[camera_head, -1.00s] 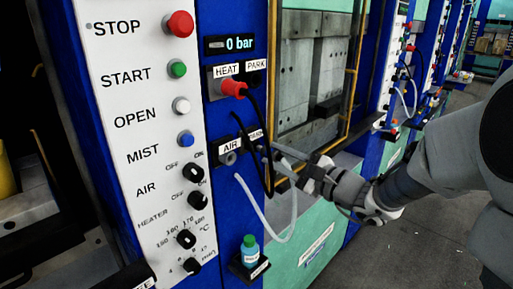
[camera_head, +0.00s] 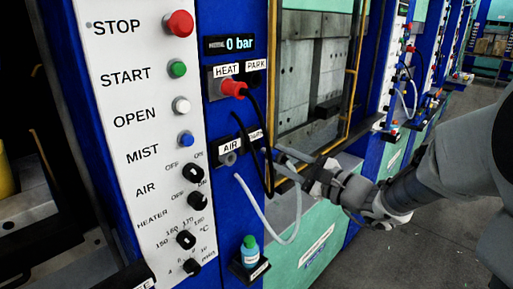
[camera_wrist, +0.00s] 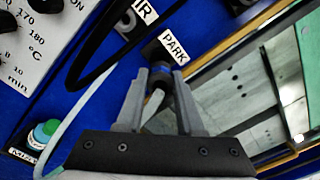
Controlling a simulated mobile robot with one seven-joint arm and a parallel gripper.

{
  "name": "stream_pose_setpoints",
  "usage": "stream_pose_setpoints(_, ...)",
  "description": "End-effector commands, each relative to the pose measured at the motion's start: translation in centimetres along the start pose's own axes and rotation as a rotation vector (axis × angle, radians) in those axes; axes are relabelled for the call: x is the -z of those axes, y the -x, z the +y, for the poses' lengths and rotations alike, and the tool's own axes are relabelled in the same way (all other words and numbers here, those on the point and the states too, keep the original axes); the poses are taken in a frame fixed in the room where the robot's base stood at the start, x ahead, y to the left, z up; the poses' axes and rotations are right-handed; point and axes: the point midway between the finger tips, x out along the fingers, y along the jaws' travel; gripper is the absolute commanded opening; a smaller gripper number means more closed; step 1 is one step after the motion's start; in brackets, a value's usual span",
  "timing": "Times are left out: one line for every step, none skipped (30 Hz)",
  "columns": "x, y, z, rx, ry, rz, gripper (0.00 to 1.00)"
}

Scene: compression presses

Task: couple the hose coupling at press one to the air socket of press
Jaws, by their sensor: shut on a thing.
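The air socket (camera_head: 230,159) of the near press sits under the AIR label (camera_head: 229,147) on the blue front, with nothing plugged in. Its label also shows at the top of the wrist view (camera_wrist: 146,12). My gripper (camera_head: 284,160) is to the right of the socket, at the PARK label (camera_wrist: 174,48). I cannot tell whether the coupling is still seated in the park holder. The pale hose (camera_head: 265,222) hangs in a loop below.
A red plug (camera_head: 232,89) sits in the HEAT socket; its black cable (camera_head: 267,170) loops down between the air socket and my gripper. A small bottle (camera_head: 249,250) stands on a ledge below. The button panel (camera_head: 140,130) is at left, the press window (camera_head: 312,75) at right.

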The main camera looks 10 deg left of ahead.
Motion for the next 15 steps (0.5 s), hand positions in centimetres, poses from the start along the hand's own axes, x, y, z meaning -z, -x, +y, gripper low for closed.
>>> stream_pose_setpoints(0.0, 0.3, 0.0, 0.002, 0.001, 0.0, 0.0)
stream_pose_setpoints(0.0, 0.5, -0.1, 0.003, 0.001, 0.001, 0.0)
stream_pose_setpoints(0.0, 0.8, -0.1, 0.003, 0.001, 0.001, 0.0)
stream_pose_setpoints(0.0, 1.0, -0.1, 0.003, 0.0, 0.001, 0.0)
stream_pose_setpoints(0.0, 1.2, -0.1, 0.003, 0.0, 0.002, 0.0)
stream_pose_setpoints(0.0, 1.4, -0.1, 0.002, 0.0, 0.002, 0.0)
stream_pose_setpoints(0.0, 1.6, -0.1, 0.002, 0.0, 0.002, 0.0)
stream_pose_setpoints(0.0, 1.8, -0.1, 0.002, 0.0, 0.002, 0.0)
stream_pose_setpoints(0.0, 2.0, -0.1, 0.003, 0.0, 0.001, 0.0)
stream_pose_setpoints(0.0, 2.2, -0.1, 0.003, 0.001, 0.001, 0.0)
stream_pose_setpoints(0.0, 2.3, -0.1, 0.003, 0.001, 0.0, 0.0)
stream_pose_setpoints(0.0, 2.6, -0.1, 0.002, 0.001, 0.0, 0.0)
stream_pose_setpoints(0.0, 2.8, -0.1, 0.002, 0.001, 0.001, 0.0)
stream_pose_setpoints(0.0, 3.0, -0.1, 0.002, 0.001, 0.001, 0.0)
stream_pose_setpoints(0.0, 3.2, -0.1, 0.002, 0.001, 0.002, 0.0)
